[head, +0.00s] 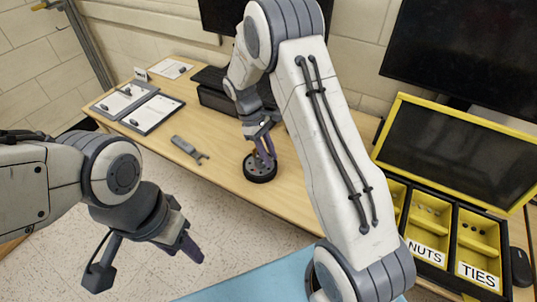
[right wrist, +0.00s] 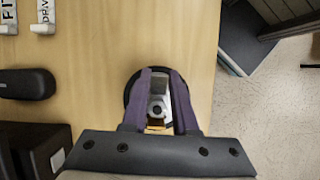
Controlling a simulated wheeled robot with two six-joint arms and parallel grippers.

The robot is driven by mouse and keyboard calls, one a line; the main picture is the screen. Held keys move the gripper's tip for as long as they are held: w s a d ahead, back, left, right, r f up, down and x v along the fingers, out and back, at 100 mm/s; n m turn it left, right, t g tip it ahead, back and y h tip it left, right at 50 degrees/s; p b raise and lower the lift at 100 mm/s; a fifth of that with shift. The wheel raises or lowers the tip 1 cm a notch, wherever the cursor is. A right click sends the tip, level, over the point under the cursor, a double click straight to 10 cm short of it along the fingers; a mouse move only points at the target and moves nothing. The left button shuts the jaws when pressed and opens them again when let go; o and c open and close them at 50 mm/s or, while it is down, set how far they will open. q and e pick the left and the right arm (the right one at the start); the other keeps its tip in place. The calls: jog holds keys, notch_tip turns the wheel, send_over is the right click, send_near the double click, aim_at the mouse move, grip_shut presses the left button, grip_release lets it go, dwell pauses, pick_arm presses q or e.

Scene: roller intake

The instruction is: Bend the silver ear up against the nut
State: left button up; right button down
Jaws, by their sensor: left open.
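A round black fixture (head: 260,168) stands on the wooden bench under my right gripper (head: 264,150). In the right wrist view its dark rim (right wrist: 129,93) shows around the fingers of my right gripper (right wrist: 161,76). Between those purple fingers are a silver piece (right wrist: 157,84) and a nut-like round part with a dark centre (right wrist: 157,110). I cannot tell whether the fingers press on the silver piece, or which part of it is the ear. A small brass-coloured part shows nearer the wrist. My left gripper (head: 190,246) is open and empty, off the bench's front edge.
A grey wrench-like tool (head: 189,149) lies on the bench left of the fixture. Clipboards (head: 152,113) lie farther left. A yellow-and-black bin with NUTS (head: 427,253) and TIES (head: 478,275) labels stands at right. The bench's front edge is close to the fixture.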

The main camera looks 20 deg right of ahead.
jog(key=shift+w+a+r+g+h+p, duration=0.25)
jog(key=shift+g+h+p, duration=0.35)
jog(key=shift+p, duration=0.75)
jog(key=shift+w+a+g+p, duration=0.1)
jog(key=shift+w+g+p, duration=0.15)
jog(key=shift+g+p, duration=0.3)
jog(key=shift+w+a+f+g+h, duration=0.1)
jog(key=shift+g+h, duration=0.35)
jog(key=shift+h, duration=0.05)
jog(key=shift+w+a+f+g+h+b, duration=0.1)
jog(key=shift+w+g+h+b, duration=0.1)
jog(key=shift+g+h+b, duration=0.25)
jog(key=shift+w+a+g+b, duration=0.1)
jog(key=shift+w+g+b, duration=0.05)
jog(key=shift+g+b, duration=0.4)
jog(key=shift+w+a+g+h+b, duration=0.1)
jog(key=shift+g+h+b, duration=0.3)
jog(key=shift+h+b, duration=0.1)
jog(key=c, duration=0.7)
grip_release()
